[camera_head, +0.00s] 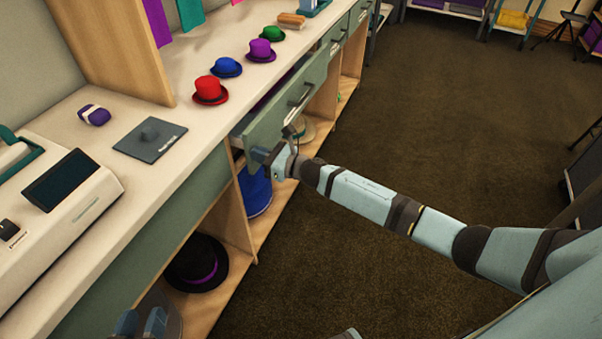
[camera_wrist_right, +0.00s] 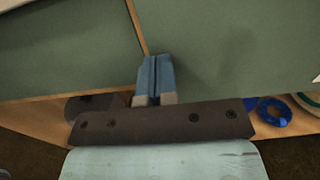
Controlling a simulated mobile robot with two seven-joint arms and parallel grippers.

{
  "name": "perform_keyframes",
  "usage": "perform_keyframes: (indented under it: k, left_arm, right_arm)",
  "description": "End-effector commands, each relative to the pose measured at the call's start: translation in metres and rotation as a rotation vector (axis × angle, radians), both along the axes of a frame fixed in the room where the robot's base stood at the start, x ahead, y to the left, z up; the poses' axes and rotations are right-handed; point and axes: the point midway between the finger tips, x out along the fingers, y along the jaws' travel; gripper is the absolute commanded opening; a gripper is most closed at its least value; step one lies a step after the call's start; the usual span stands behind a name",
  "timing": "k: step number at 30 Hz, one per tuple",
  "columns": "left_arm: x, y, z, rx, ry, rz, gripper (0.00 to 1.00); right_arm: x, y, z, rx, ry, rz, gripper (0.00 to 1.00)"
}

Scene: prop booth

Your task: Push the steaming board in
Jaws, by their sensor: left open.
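The steaming board appears to be the pulled-out unit with a green-grey front (camera_head: 262,127), a metal bar handle and a strip of purple surface behind the front. Its front stands out from the counter. My right gripper (camera_head: 258,156) is at the lower near corner of that front. In the right wrist view its two fingers (camera_wrist_right: 155,78) are together, with nothing visible between them, over the green panel (camera_wrist_right: 225,50) beside a vertical seam. Whether they touch it I cannot tell. My left gripper (camera_head: 142,323) is open and empty at the bottom left, in front of the counter.
The counter (camera_head: 190,140) holds red, blue, purple and green hats, a grey plate and a white machine (camera_head: 60,200). Below, open shelves hold a black hat (camera_head: 196,264) and a blue item (camera_head: 254,190).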

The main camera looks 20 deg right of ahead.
Motion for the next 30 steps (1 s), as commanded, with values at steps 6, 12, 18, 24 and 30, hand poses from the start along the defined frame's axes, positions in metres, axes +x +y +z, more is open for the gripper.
perform_keyframes:
  k: [6,12,18,24,30]
  left_arm:
    - [0.006,-0.011,0.02,-0.065,-0.103,-0.018,0.43]
    - [0.007,-0.015,0.031,-0.091,-0.145,-0.027,0.43]
    - [0.007,-0.015,0.033,-0.096,-0.152,-0.027,0.43]
    - [0.007,-0.015,0.033,-0.096,-0.152,-0.027,0.43]
    - [0.007,-0.016,0.032,-0.099,-0.155,-0.027,0.43]
  right_arm:
    - [0.025,0.021,-0.002,0.001,-0.001,0.0,0.0]
    - [0.034,0.029,-0.001,-0.001,0.001,-0.001,0.0]
    - [0.036,0.031,0.001,0.001,-0.001,-0.001,0.0]
    - [0.037,0.031,0.003,0.003,-0.003,-0.002,0.0]
    - [0.037,0.026,0.004,0.003,-0.005,-0.003,0.0]
